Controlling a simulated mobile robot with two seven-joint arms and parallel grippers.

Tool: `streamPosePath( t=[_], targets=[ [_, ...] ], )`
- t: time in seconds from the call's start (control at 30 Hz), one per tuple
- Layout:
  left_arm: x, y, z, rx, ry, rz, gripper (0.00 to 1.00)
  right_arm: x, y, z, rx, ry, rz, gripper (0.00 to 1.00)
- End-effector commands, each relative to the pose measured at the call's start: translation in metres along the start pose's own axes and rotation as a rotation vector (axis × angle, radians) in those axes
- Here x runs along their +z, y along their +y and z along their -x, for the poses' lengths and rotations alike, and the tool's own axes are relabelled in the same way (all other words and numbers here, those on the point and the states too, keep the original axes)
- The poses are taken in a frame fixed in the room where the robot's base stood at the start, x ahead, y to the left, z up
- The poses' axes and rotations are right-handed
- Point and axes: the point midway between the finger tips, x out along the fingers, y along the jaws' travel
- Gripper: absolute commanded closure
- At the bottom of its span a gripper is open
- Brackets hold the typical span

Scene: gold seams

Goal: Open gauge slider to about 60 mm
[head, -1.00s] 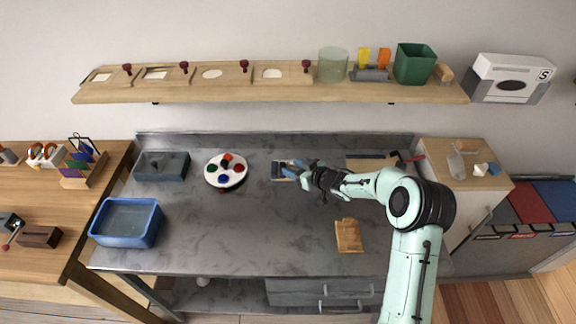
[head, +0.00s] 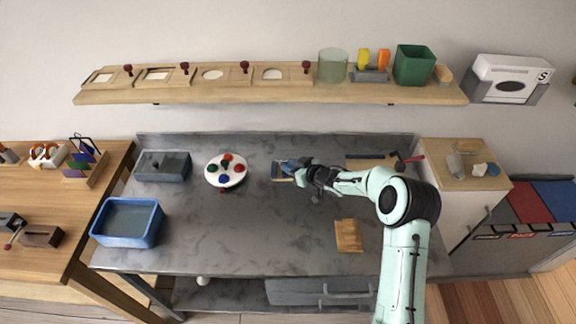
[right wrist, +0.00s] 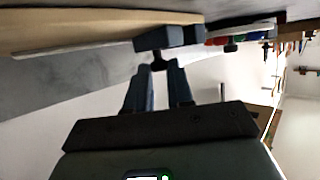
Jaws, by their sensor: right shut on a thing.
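The gauge (head: 277,171) lies on the grey bench near its back, with a light wooden body and a blue-grey part. In the right wrist view its long wooden body (right wrist: 85,32) runs in from the left, and a blue-grey slider block (right wrist: 168,37) sits at its right end. My right gripper (right wrist: 158,66) is shut on the small dark knob of the slider; its fingers hide part of it. In the head view my right gripper (head: 293,168) covers the gauge's right side. I cannot read the opening's size. My left gripper is not in view.
A round white palette (head: 226,183) with coloured dabs stands left of the gauge. A blue basin (head: 127,240) and a grey tray (head: 143,177) are further left. A wooden block (head: 348,236) lies front right. The bench middle is clear.

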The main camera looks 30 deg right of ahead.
Motion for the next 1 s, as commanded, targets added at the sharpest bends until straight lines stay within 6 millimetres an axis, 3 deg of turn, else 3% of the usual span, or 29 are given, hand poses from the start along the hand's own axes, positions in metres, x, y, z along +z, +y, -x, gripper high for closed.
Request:
streamPosePath(
  t=[0.2, 0.53, 0.57, 0.6, 0.63, 1.0],
  targets=[
    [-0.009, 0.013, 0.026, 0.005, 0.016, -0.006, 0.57, 0.007, 0.027, 0.025, 0.002, -0.004, -0.003, 1.0],
    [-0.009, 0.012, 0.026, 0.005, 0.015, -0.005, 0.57, 0.012, 0.03, 0.028, 0.0, -0.003, -0.001, 1.0],
    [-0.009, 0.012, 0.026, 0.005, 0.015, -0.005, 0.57, 0.012, 0.03, 0.028, 0.0, -0.002, -0.001, 0.72],
    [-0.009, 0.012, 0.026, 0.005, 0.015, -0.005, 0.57, 0.012, 0.03, 0.028, 0.0, -0.002, -0.001, 0.59],
    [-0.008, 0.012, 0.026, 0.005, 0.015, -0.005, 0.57, 0.012, 0.029, 0.028, 0.0, -0.002, -0.001, 0.54],
    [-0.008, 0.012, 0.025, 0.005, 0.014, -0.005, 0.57, 0.011, 0.03, 0.034, 0.001, -0.003, -0.001, 0.54]
  ],
)
